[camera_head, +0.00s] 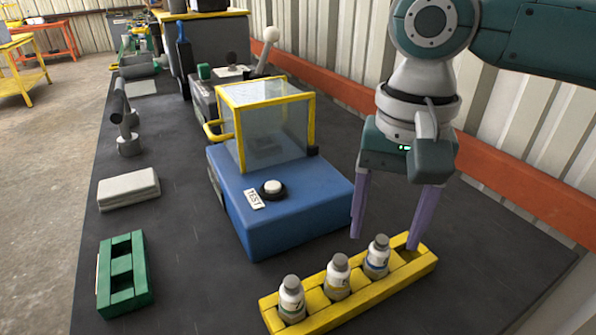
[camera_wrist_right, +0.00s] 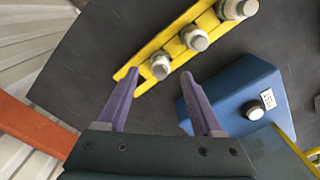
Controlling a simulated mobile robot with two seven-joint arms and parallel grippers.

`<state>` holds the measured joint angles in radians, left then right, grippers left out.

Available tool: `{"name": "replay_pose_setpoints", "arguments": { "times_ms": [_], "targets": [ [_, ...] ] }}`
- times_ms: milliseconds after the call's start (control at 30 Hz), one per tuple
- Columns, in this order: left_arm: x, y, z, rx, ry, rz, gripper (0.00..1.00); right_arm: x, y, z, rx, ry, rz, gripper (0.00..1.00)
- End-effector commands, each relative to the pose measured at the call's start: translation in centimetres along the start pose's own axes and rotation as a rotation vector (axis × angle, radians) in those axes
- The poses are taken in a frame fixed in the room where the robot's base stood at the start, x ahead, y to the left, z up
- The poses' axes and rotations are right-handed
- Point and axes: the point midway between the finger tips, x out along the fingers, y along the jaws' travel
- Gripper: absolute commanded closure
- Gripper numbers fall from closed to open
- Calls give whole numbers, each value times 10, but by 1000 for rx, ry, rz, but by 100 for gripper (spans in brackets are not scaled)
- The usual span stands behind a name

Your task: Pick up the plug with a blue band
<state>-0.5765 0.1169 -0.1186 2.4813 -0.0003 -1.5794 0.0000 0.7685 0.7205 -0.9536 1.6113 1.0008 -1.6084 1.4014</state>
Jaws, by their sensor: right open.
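A yellow rack (camera_head: 330,313) holds three white plugs with grey caps, standing upright in a row. The right-hand plug (camera_head: 376,262) seems to carry a blue band; the middle plug (camera_head: 337,283) has a yellowish band. The left plug (camera_head: 291,302) has a band whose colour I cannot tell. My right gripper (camera_head: 385,242) is open and empty, its purple fingers pointing down near the right-hand plug. In the right wrist view, this plug (camera_wrist_right: 160,66) appears between the open fingertips (camera_wrist_right: 159,76). Contact is not visible. My left gripper is not in view.
A blue test box (camera_head: 300,212) with a button and a clear yellow-framed guard stands behind the rack. A green rack (camera_head: 122,295) and a grey block (camera_head: 128,188) lie at the left. An orange rail (camera_head: 530,197) runs along the wall. The dark mat between is clear.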

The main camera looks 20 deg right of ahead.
Motion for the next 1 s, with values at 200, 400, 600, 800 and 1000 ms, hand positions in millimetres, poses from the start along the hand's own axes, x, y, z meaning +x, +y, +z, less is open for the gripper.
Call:
{"name": "replay_pose_setpoints", "arguments": {
  "times_ms": [200,400,600,800,1000],
  "targets": [
    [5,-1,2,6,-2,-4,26,28,-1,0,0,1,1,32],
    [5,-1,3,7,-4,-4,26,29,-1,0,-1,2,0,32],
    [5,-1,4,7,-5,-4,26,28,-1,0,-1,1,0,50],
    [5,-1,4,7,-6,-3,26,28,-1,0,-1,1,0,73],
    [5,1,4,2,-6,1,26,28,-1,0,-1,1,0,96]
  ]
}}
